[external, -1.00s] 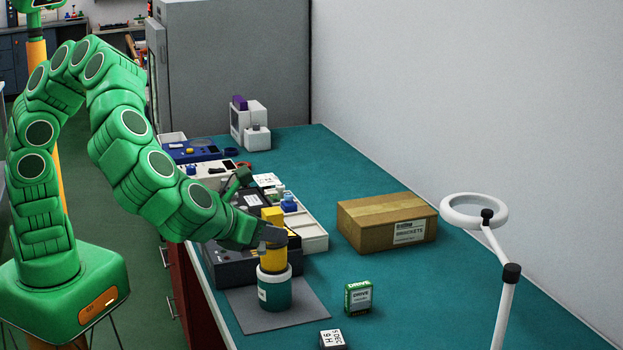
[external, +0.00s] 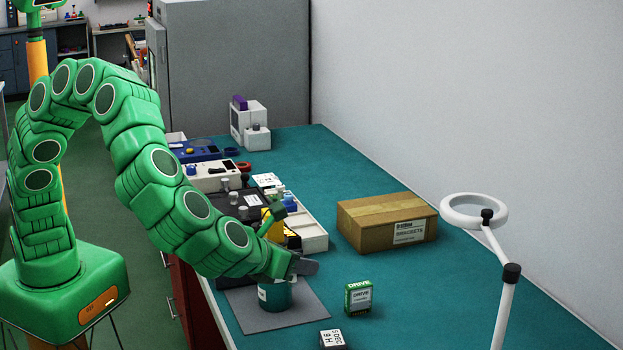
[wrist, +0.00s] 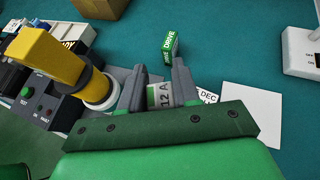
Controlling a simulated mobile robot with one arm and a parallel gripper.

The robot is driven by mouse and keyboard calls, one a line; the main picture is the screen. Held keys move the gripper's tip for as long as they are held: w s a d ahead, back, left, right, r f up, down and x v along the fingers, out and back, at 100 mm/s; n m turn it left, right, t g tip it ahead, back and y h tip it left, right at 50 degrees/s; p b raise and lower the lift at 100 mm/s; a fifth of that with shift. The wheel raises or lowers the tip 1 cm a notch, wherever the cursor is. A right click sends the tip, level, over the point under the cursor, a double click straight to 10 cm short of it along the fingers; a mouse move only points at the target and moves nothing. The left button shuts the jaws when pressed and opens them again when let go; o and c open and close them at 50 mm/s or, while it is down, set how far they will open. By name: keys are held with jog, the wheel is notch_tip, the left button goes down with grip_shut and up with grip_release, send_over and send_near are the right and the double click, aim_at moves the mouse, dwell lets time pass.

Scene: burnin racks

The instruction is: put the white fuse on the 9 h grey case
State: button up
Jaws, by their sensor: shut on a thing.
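My gripper (wrist: 160,90) is shut on the white fuse (wrist: 153,96), a pale piece with a green part and a "12 A" label, visible between the fingers in the wrist view. In the external view my gripper (external: 300,266) is low over the bench's near part, and the fuse cannot be made out there. The 9 h grey case (external: 333,340), with a white "5 DEC 9 H" label, sits at the bottom edge, apart from my gripper. In the wrist view the "DEC" label (wrist: 207,96) shows partly behind the right finger.
A yellow-topped piece (wrist: 50,60) with a white collar stands close left of my fingers in the wrist view. A green-and-white DRIVE box (external: 359,298) stands nearby. A cardboard box (external: 385,224) and a white ring lamp (external: 474,210) are farther right. Test units line the left.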

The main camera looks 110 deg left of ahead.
jog(key=w+f, duration=0.3)
jog(key=w, duration=0.1)
jog(key=w+f, duration=0.2)
jog(key=shift+w+a+f, duration=0.25)
jog(key=shift+a+f, duration=0.05)
jog(key=shift+w+f, duration=0.6)
jog(key=shift+f, duration=0.15)
jog(key=shift+w+f, duration=0.15)
jog(key=shift+f, duration=1.55)
jog(key=shift+f, duration=0.1)
jog(key=o, duration=1)
jog(key=shift+o, duration=0.2)
